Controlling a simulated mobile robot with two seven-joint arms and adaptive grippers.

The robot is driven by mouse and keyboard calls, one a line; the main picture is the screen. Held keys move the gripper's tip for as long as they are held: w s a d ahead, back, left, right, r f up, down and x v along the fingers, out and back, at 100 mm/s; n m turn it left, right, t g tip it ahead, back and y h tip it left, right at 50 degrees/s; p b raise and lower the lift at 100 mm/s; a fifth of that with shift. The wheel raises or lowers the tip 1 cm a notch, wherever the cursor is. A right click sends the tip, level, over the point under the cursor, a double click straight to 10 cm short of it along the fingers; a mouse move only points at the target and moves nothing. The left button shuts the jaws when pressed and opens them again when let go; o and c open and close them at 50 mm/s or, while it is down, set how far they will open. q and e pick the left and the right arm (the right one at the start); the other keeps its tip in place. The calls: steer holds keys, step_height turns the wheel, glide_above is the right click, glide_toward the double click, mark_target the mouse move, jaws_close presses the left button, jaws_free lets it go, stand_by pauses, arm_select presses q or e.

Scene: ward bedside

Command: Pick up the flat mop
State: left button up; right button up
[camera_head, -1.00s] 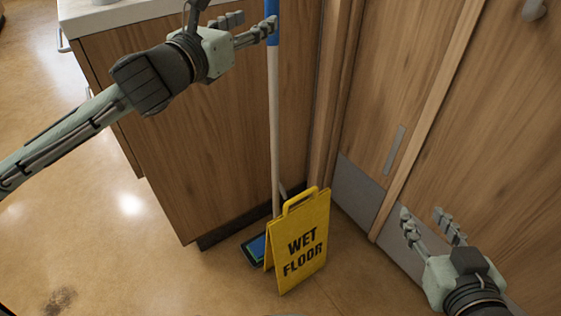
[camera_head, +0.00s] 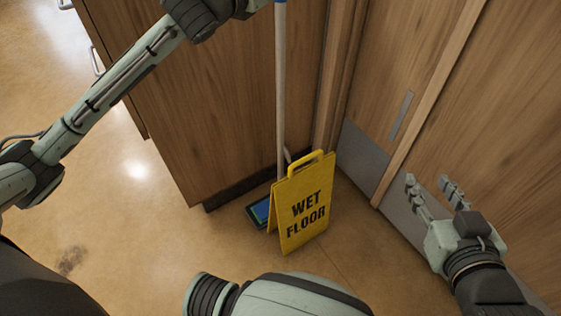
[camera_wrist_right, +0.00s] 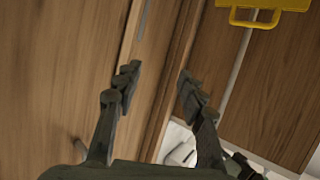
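The flat mop stands upright against the wooden cabinet, with a pale pole (camera_head: 281,95) and a bit of blue grip at the top edge of the head view. Its blue-green mop head (camera_head: 260,211) lies on the floor, partly hidden behind the yellow wet floor sign (camera_head: 303,208). My left arm reaches up to the top edge beside the pole. Its gripper is mostly cut off there, so its fingers and any hold on the pole cannot be made out. My right gripper (camera_head: 429,183) is open and empty, right of the sign; its spread fingers also show in the right wrist view (camera_wrist_right: 158,80).
The wooden cabinet (camera_head: 205,110) stands behind the mop. A wooden door (camera_head: 490,130) with a grey kick plate (camera_head: 363,160) is at the right. The sign stands close in front of the mop. The floor (camera_head: 130,215) at the left is clear.

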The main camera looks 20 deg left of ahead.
arm_select(q)
jaws_close()
steer(key=shift+r, duration=0.1)
